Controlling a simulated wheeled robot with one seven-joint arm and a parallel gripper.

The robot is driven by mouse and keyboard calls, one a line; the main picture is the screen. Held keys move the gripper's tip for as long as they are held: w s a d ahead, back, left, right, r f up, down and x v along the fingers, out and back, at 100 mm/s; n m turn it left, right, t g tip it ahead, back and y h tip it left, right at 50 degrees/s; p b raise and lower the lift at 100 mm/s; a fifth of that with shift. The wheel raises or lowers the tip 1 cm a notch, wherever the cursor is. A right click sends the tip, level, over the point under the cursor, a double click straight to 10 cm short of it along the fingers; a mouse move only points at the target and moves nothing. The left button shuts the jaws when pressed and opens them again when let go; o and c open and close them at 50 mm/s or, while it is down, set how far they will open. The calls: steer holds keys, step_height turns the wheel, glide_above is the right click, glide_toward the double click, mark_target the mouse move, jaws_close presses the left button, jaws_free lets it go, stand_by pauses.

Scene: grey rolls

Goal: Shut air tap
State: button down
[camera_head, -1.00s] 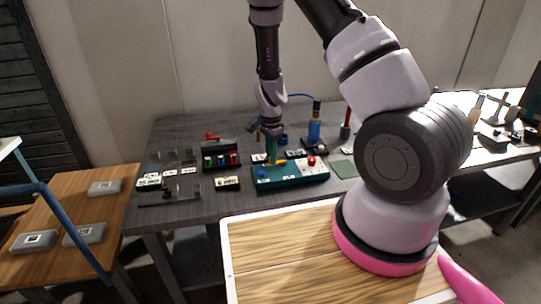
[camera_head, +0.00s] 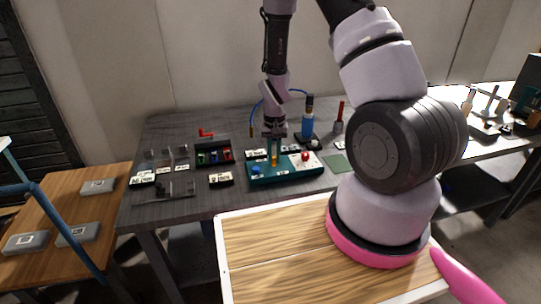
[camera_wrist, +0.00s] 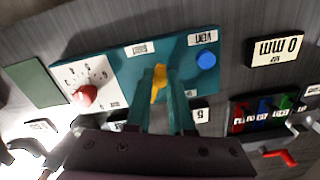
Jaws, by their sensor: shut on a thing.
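The air tap has a yellow handle (camera_wrist: 159,80) on a teal panel (camera_wrist: 127,62) in the wrist view. My gripper (camera_wrist: 161,88) is shut on this handle, with a teal finger on either side of it. In the head view, my gripper (camera_head: 274,158) points down at the middle of the teal panel (camera_head: 263,181), with the yellow handle (camera_head: 274,161) between its fingers. The handle points along the fingers toward the wrist camera's near side. Its lower part and some labels are partly hidden by the fingers.
On the panel are a blue button (camera_wrist: 206,60) and a red knob (camera_wrist: 85,95) with a white dial. A blue cylinder (camera_head: 307,125) with a hose and a red-handled item (camera_head: 340,115) stand behind.

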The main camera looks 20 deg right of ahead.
steer(key=shift+s+d+n, duration=0.1)
steer(key=shift+d+n, duration=0.3)
steer(key=shift+n, duration=0.55)
steer(key=shift+s+d+n, duration=0.1)
steer(key=shift+d+n, duration=0.3)
steer(key=shift+n, duration=0.5)
steer(key=shift+s+d+n, duration=0.1)
steer(key=shift+d+n, duration=0.3)
steer(key=shift+n, duration=0.55)
steer(key=c, duration=0.8)
jaws_free()
steer(key=shift+r, duration=0.1)
step_height(320, 180, up, 11)
steer(key=shift+f, duration=0.2)
